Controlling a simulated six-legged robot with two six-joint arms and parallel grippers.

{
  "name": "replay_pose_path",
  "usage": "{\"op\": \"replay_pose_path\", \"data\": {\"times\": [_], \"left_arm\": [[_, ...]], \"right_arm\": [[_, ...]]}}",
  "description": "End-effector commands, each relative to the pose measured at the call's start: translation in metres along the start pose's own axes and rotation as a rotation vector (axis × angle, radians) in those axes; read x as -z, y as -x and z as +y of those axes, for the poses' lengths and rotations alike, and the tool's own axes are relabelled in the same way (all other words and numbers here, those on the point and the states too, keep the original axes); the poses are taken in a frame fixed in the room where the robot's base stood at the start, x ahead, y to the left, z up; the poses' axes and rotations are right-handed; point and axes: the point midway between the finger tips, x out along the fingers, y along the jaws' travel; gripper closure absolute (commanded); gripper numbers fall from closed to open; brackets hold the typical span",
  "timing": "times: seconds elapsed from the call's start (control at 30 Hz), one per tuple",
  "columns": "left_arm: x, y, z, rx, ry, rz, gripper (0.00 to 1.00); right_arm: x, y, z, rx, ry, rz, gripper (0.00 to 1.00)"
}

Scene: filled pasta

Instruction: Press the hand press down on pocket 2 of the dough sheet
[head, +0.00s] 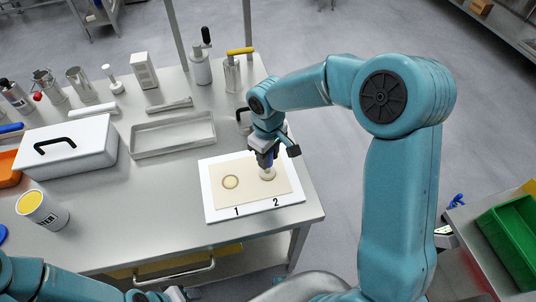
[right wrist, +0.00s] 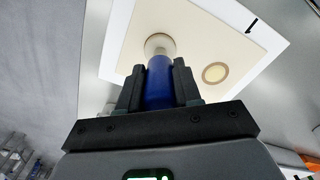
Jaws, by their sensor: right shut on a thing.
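The beige dough sheet (head: 247,194) lies on a white board (head: 217,212) marked 1 and 2. A round ring mark, pocket 1 (head: 230,182), shows on the left; it also shows in the right wrist view (right wrist: 215,73). My right gripper (head: 265,160) is shut on the blue handle (right wrist: 160,82) of the hand press. The press's pale round foot (head: 268,174) is over the spot above the number 2, and hides pocket 2. It shows at the dough in the right wrist view (right wrist: 159,44); I cannot tell whether it touches. My left gripper is not in view.
A grey metal tray (head: 172,151) lies behind the board. A white box with a black handle (head: 68,150) and a white tin with yellow contents (head: 42,210) stand to the left. Bottles and canisters line the back. A green bin (head: 512,240) is at far right.

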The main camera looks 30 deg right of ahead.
Motion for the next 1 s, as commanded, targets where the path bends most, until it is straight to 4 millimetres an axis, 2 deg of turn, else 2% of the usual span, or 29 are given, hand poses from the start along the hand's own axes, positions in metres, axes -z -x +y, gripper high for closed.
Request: {"op": "replay_pose_path", "data": {"times": [0.17,0.83,1.0], "left_arm": [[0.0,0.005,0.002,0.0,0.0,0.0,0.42],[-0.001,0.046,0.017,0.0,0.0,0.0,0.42],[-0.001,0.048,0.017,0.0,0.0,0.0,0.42]], "right_arm": [[-0.002,0.005,-0.001,0.003,0.001,-0.007,0.89],[0.0,0.067,0.0,0.001,0.0,-0.001,0.89],[0.0,0.07,0.0,0.001,0.0,-0.001,0.89]]}}
